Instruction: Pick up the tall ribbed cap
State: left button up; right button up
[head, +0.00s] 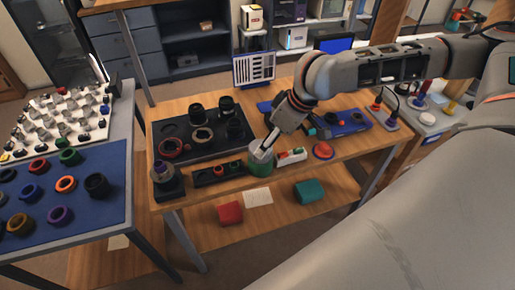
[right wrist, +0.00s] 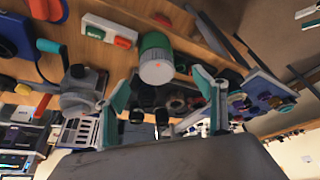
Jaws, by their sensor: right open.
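A green cylinder with a pale grey, ribbed-looking top (head: 260,158) stands near the front edge of the wooden table; I take this pale top to be the tall ribbed cap. In the right wrist view the pale cap (right wrist: 157,70) is seen beyond the fingers, roughly between them, with the green part behind it. My right gripper (head: 267,146) is above and beside it in the head view. Its two teal-tipped fingers (right wrist: 160,88) are spread apart with nothing between them. I cannot tell whether a finger touches the cap. My left gripper is not in view.
A dark mat (head: 183,143) with black lens parts lies left of the cylinder. A black tray (head: 205,176) and a white box with red and green parts (head: 291,155) flank it closely. A red dome (head: 323,150) sits farther right. A blue mat with rings (head: 110,205) is left.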

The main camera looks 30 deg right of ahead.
jog(key=shift+x, duration=1)
jog(key=x, duration=0.2)
jog(key=b+x, duration=0.1)
jog(key=x, duration=0.2)
jog(key=shift+w+d+f, duration=0.2)
jog(key=shift+w+d, duration=0.05)
jog(key=shift+w, duration=0.25)
jog(key=c, duration=1)
